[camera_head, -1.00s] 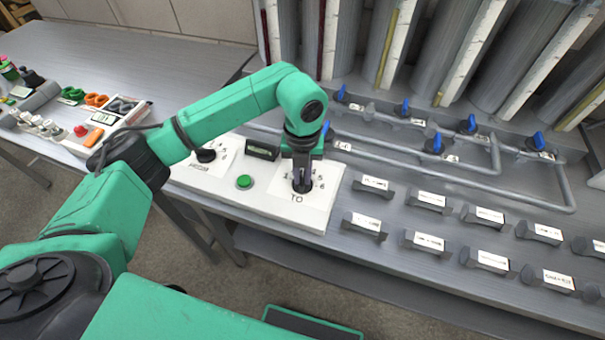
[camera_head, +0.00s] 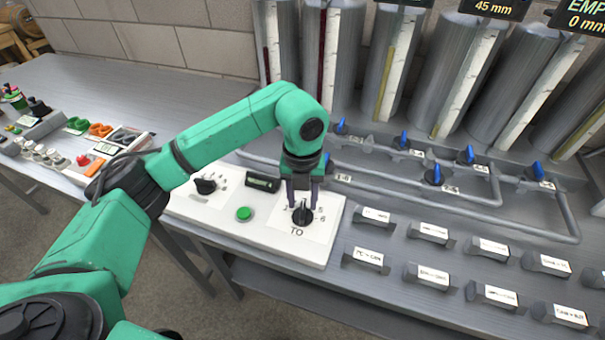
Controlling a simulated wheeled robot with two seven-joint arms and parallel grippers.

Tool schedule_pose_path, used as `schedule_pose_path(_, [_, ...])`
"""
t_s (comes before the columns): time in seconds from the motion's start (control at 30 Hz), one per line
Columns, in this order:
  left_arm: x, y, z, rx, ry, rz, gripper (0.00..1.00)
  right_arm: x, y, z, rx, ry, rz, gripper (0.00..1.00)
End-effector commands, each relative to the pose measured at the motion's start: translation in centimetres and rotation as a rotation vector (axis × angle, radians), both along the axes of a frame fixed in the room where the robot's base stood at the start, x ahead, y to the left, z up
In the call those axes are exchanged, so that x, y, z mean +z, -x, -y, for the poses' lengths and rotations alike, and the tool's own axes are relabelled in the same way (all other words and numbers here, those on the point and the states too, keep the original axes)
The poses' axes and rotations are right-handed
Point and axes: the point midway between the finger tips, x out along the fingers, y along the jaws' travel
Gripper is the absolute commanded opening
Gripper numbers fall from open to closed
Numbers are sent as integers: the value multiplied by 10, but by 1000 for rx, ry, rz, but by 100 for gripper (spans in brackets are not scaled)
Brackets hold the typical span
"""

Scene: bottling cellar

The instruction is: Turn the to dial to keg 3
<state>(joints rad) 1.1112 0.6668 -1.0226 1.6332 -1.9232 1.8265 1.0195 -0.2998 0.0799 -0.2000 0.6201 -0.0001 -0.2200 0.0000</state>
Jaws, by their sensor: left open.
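The TO dial (camera_head: 302,215) is a black knob on the right part of the white control panel (camera_head: 318,250), with numbers around it and "TO" printed below. My left gripper (camera_head: 302,202) points down just above and behind the knob, its fingers open. Whether the fingers touch the knob cannot be told. The knob's pointer seems to face up and away, but which number it marks is too small to tell. A second black dial (camera_head: 205,185) is on the panel's left. My right gripper is not in view.
A green button (camera_head: 244,214) and a small dark display (camera_head: 263,182) are on the panel between the dials. Labelled blocks (camera_head: 432,233) stand to the right. Pipes with blue valves (camera_head: 434,174) and tall grey kegs (camera_head: 440,80) are behind. A tray of small parts (camera_head: 100,150) is left.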

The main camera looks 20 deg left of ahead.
Motion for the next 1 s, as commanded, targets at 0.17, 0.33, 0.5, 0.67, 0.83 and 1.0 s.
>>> schedule_pose_path(0.17, [49,-1,1,-1,2,7,45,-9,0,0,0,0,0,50])
schedule_pose_path(0.33, [97,-1,0,1,-1,8,45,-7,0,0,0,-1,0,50])
schedule_pose_path(0.5, [115,-1,-1,1,-1,4,45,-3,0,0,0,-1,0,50])
schedule_pose_path(0.67, [116,0,0,1,1,2,45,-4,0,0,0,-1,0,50])
schedule_pose_path(0.83, [116,0,0,1,1,2,45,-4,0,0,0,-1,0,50])
schedule_pose_path(1.0, [115,0,0,1,0,3,45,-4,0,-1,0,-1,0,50])
